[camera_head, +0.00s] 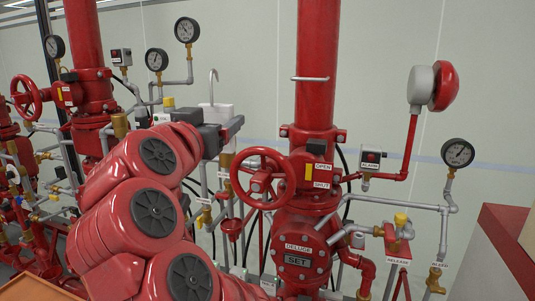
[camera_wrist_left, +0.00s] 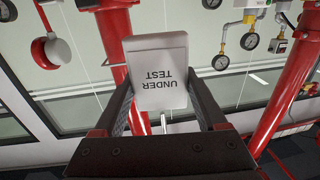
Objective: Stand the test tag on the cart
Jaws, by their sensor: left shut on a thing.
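The test tag (camera_head: 216,113) is a white block with a hook on top. It stands upright in the head view, in front of the pale wall and left of the red handwheel. In the left wrist view the tag (camera_wrist_left: 158,68) reads "UNDER TEST", upside down in that picture. My left gripper (camera_head: 229,128) is shut on the lower part of the tag and holds it up in the air. The gripper's dark fingers (camera_wrist_left: 160,108) flank the tag in the wrist view. My right gripper is not in view.
A red deluge valve (camera_head: 298,258) with a handwheel (camera_head: 262,178), gauges and grey pipes stands right of the gripper. Another red riser (camera_head: 90,90) stands at the left. A red-sided box-like thing (camera_head: 505,245) is at the right edge, and an orange surface (camera_head: 40,290) at the lower left.

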